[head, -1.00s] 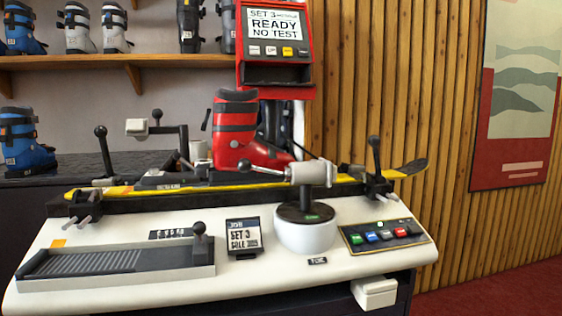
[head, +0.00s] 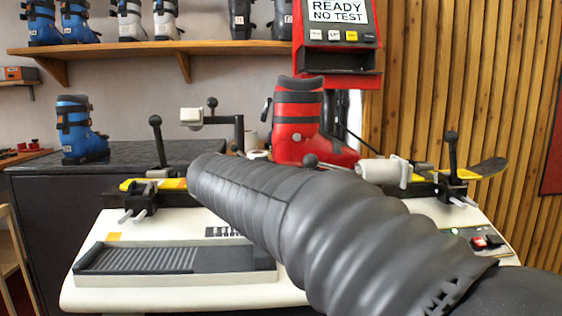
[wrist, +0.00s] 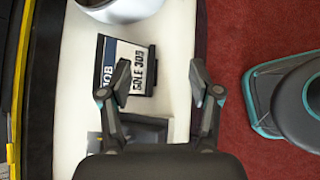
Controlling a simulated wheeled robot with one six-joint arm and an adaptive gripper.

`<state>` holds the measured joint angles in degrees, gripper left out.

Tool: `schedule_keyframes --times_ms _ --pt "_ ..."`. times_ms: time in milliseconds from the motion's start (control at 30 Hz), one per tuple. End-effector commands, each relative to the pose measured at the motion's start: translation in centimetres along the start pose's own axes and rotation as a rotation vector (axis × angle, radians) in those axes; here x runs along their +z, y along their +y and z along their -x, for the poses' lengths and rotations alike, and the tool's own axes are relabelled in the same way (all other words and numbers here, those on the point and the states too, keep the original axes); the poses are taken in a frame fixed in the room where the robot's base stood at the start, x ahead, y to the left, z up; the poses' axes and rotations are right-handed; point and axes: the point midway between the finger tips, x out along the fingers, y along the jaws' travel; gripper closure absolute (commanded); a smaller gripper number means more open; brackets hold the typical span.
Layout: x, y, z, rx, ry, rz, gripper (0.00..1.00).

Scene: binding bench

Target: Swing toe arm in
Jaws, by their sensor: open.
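A red ski boot (head: 298,115) stands on the yellow ski (head: 470,170), toe to the right. Beside its toe is a pale cylindrical head with a thin ball-ended lever (head: 385,172), which looks like the toe arm; its post is hidden behind my dark ribbed arm. A second arm (head: 192,117), with a pale block and black knob, stands left of the boot's heel. My gripper (wrist: 161,80) is open and empty over the bench front, above the job card (wrist: 125,65), as the wrist view shows. It is hidden in the head view.
Black-knobbed clamps (head: 158,150) stand at both ends of the ski. A ribbed tray (head: 165,262) lies at the front left and the button panel (head: 485,241) at the right. The red test unit (head: 338,40) hangs behind. Red carpet (wrist: 235,40) lies beyond the bench edge.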

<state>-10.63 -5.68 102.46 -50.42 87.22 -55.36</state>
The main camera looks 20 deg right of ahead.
Motion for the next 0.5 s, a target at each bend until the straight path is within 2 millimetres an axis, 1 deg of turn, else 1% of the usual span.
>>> schedule_keyframes --times_ms 33,100,200,300,333,400,500 --pt "0.0 2.2 0.8 0.01 -0.073 0.081 0.37" --pt "0.3 4.9 2.0 0.016 -0.184 0.19 0.37" --pt "0.5 8.4 4.1 0.006 -0.342 0.327 0.37" --pt "0.2 11.1 6.4 -0.022 -0.482 0.43 0.37" --pt "0.0 11.7 7.0 -0.033 -0.519 0.455 0.37" --pt "-0.4 12.8 8.4 -0.058 -0.592 0.501 0.37" --pt "-0.9 13.8 9.9 -0.09 -0.666 0.543 0.37"
